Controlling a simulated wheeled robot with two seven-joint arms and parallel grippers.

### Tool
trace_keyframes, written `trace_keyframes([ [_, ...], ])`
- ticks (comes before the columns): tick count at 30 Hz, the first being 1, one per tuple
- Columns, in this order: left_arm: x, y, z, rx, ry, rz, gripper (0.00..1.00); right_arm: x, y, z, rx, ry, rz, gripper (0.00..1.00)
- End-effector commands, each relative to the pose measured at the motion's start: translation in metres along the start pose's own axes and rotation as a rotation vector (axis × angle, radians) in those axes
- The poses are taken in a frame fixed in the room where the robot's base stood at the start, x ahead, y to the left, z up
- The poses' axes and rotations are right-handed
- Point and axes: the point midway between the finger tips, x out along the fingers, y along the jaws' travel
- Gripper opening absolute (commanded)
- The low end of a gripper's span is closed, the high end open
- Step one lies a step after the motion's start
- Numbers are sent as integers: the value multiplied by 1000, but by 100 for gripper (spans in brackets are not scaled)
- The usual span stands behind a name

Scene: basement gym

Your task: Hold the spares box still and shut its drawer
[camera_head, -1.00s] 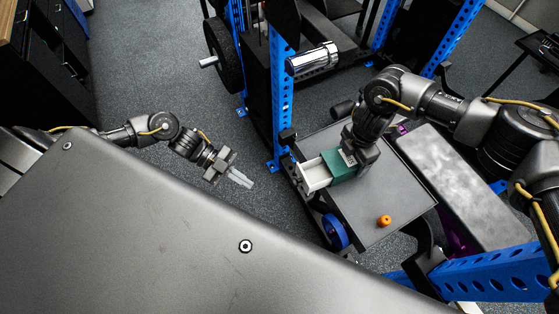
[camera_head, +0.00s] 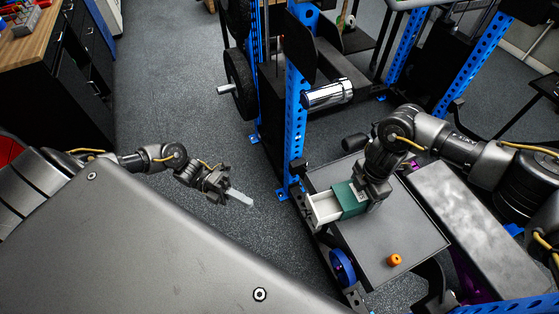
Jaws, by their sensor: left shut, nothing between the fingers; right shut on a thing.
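The spares box (camera_head: 351,199) is a small green box on a dark grey tray-like table. Its white drawer (camera_head: 324,206) sticks out of the left side, clearly open. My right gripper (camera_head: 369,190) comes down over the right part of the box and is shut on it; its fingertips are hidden. My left gripper (camera_head: 240,196) is shut and empty, in the air over the floor, left of the drawer and apart from it.
The dark table (camera_head: 385,237) also bears an orange knob-like piece (camera_head: 394,260) near its front. A blue rack upright (camera_head: 296,100) and a chrome cylinder (camera_head: 327,94) stand behind the drawer. A grey bench (camera_head: 465,215) lies to the right. Floor between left gripper and table is open.

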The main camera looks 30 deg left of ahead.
Motion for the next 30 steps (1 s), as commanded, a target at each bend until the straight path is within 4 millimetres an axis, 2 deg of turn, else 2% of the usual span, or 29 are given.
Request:
trace_keyframes([
  [5,22,-1,-1,-1,1,-6,0,0,0,0,0,0,0,48],
  [17,102,-1,0,-2,0,-4,0,0,0,0,0,0,0,48],
  [22,117,0,20,-2,-1,-1,0,0,0,0,0,0,0,48],
  [30,126,0,28,-3,0,1,0,0,0,0,0,0,0,48],
])
